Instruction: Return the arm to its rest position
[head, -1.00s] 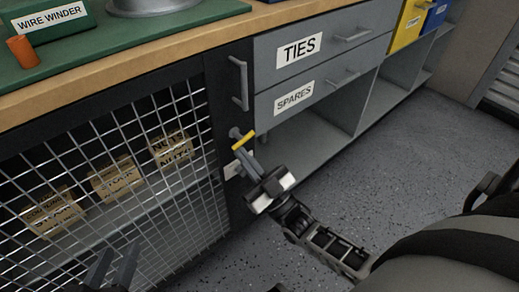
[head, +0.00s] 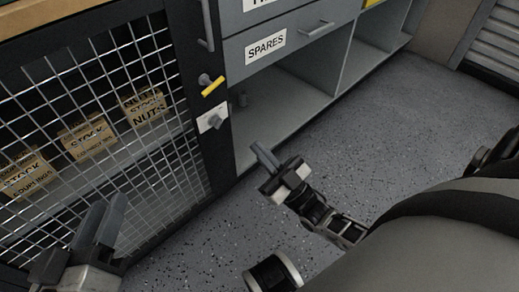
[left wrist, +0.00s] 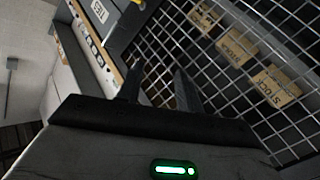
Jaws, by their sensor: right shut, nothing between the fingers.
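My right gripper (head: 264,157) is shut and empty. It hangs in the air in front of the open shelf compartment, apart from the cabinet. My left gripper (head: 112,215) is at the lower left of the head view, in front of the mesh door (head: 150,185). Its two fingers stand apart with nothing between them in the left wrist view (left wrist: 160,82). A yellow-ended handle (head: 212,87) sticks out from the dark door frame, with a white plate with a knob (head: 211,119) below it. Neither gripper touches them.
Behind the mesh sit several cardboard boxes, one labelled NUTS (head: 145,108). A grey drawer labelled SPARES (head: 290,42) is above the open shelf (head: 290,110). The speckled floor (head: 410,125) is clear at the right. A vertical door handle (head: 206,25) projects above.

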